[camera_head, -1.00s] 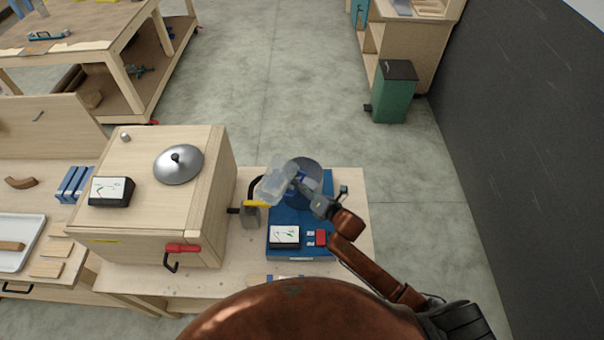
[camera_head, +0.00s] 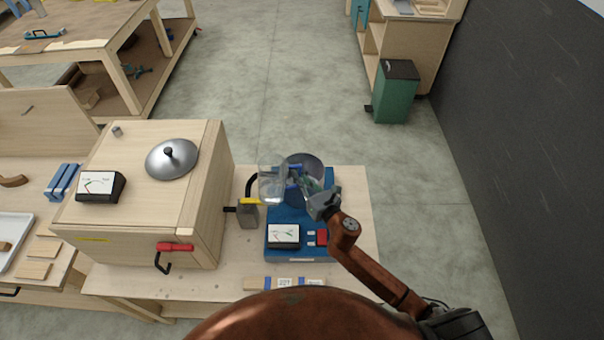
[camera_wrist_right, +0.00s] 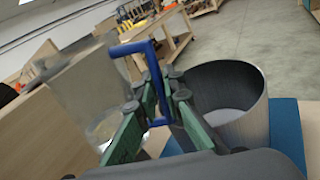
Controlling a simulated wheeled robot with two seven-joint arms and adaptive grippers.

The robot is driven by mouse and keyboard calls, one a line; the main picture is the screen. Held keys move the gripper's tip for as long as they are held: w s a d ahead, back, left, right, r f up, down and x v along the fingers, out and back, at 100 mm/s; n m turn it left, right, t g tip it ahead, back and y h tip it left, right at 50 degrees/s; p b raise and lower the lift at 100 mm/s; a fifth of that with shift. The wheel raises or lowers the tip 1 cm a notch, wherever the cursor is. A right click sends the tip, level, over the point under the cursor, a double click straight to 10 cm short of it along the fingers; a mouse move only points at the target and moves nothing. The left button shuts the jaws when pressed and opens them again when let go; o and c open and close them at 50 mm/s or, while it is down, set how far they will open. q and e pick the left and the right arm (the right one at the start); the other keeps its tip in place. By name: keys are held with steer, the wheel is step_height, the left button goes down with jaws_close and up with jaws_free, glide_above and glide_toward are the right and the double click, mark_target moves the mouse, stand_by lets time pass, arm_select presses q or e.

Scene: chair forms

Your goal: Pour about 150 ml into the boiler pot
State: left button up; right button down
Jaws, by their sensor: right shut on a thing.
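The boiler pot (camera_head: 309,164) is a dark grey open cylinder on a blue base (camera_head: 300,216); it also shows in the right wrist view (camera_wrist_right: 225,95). My right gripper (camera_head: 318,197) is shut on the blue handle (camera_wrist_right: 137,50) of a clear jug (camera_head: 271,184). In the right wrist view the jug (camera_wrist_right: 85,85) is left of my green fingers (camera_wrist_right: 163,88), with the pot to their right. The jug looks roughly upright beside the pot's left side in the head view. Its liquid level is hard to tell. My left gripper is not in view.
A dial box (camera_head: 284,234) and red switch (camera_head: 322,237) are on the base's front. A grey block with a yellow-and-black lever (camera_head: 248,213) stands left of it. A wooden box (camera_head: 165,210) with a domed lid (camera_head: 172,158) is further left. A green bin (camera_head: 396,92) stands behind.

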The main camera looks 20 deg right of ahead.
steer(key=shift+r+n+t+b, duration=0.5)
steer(key=shift+r+n+b, duration=0.15)
steer(key=shift+n, duration=0.25)
steer(key=shift+a, duration=0.1)
stand_by(2.0)
